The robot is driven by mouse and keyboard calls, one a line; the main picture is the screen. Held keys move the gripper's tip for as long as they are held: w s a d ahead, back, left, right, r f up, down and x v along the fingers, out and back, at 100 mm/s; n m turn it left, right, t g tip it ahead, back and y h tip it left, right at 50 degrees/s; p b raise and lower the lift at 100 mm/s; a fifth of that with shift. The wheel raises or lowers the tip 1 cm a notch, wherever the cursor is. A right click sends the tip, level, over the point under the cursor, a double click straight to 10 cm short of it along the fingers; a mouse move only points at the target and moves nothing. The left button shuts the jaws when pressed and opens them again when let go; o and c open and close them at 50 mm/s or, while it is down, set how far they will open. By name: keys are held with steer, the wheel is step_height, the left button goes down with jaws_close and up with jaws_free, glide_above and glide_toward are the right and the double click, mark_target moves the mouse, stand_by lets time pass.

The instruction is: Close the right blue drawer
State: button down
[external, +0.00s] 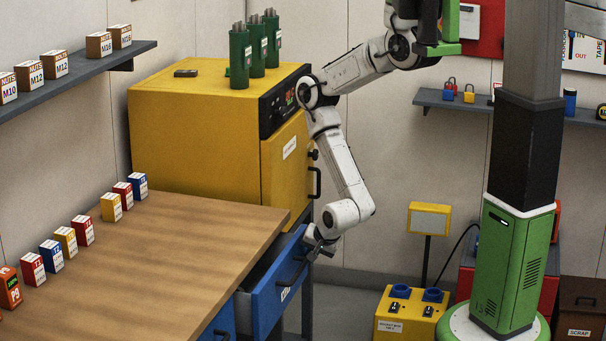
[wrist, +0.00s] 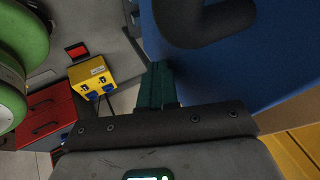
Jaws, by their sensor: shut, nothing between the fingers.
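The right blue drawer (external: 268,302) under the wooden workbench stands pulled out, with a dark handle on its front. Its blue front fills the upper right of the wrist view (wrist: 225,75), and part of the dark handle (wrist: 200,22) shows there. My gripper (external: 318,250) is at the far end of the drawer front, close to the handle. Its fingers (wrist: 160,85) are together and empty, beside the blue front. I cannot tell whether they touch it.
The wooden workbench (external: 140,260) carries small boxes along its back. A yellow oven cabinet (external: 190,120) stands behind. A yellow power box (external: 405,318) sits on the floor to the right, near my green base. Grey floor lies between the drawer and the box.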

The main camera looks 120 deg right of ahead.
steer(key=shift+w+d, duration=0.6)
steer(key=shift+a, duration=0.1)
steer(key=s+a+r, duration=0.3)
steer(key=a+r, duration=0.5)
steer(key=a, duration=0.1)
steer(key=m+t+h+b, duration=0.5)
steer(key=m+t+b, duration=0.7)
steer(key=m+b, duration=0.8)
glide_toward(286, 280)
steer(key=shift+n, duration=0.4)
steer(key=x, duration=0.8)
steer(key=shift+d+f, duration=0.15)
steer(key=shift+d, duration=0.1)
